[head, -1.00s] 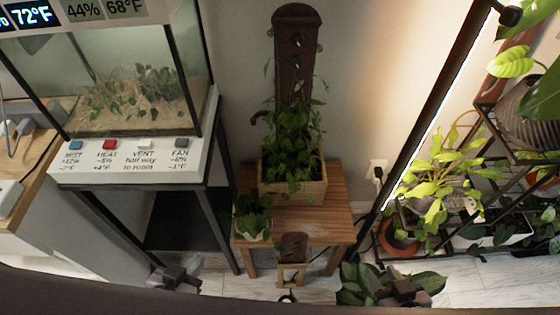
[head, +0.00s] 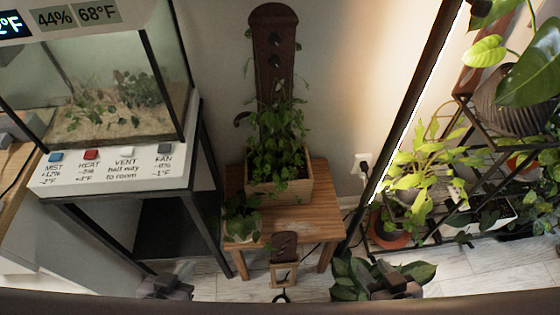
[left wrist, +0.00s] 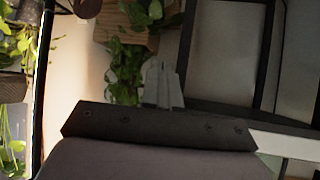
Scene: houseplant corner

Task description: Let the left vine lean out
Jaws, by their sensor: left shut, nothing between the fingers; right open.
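A leafy vine (head: 276,140) grows from a wooden planter box (head: 297,186) and climbs a dark brown board (head: 273,25) with dark knobs. Leaves cover the board's lower part, so I cannot tell left and right stems apart. My left gripper (head: 165,286) is low at the bottom left of the head view, well apart from the planter. In the left wrist view its fingers (left wrist: 161,82) are shut and empty, with vine leaves (left wrist: 125,68) beyond. My right gripper (head: 399,281) is open at the bottom right, in front of broad dark leaves (head: 352,277).
The planter stands on a wooden table (head: 322,227) beside a small potted plant (head: 241,218). A small wooden stand (head: 284,262) is in front. A glass terrarium (head: 110,90) on a black frame is left. A plant rack (head: 475,107) and dark pole (head: 405,110) are right.

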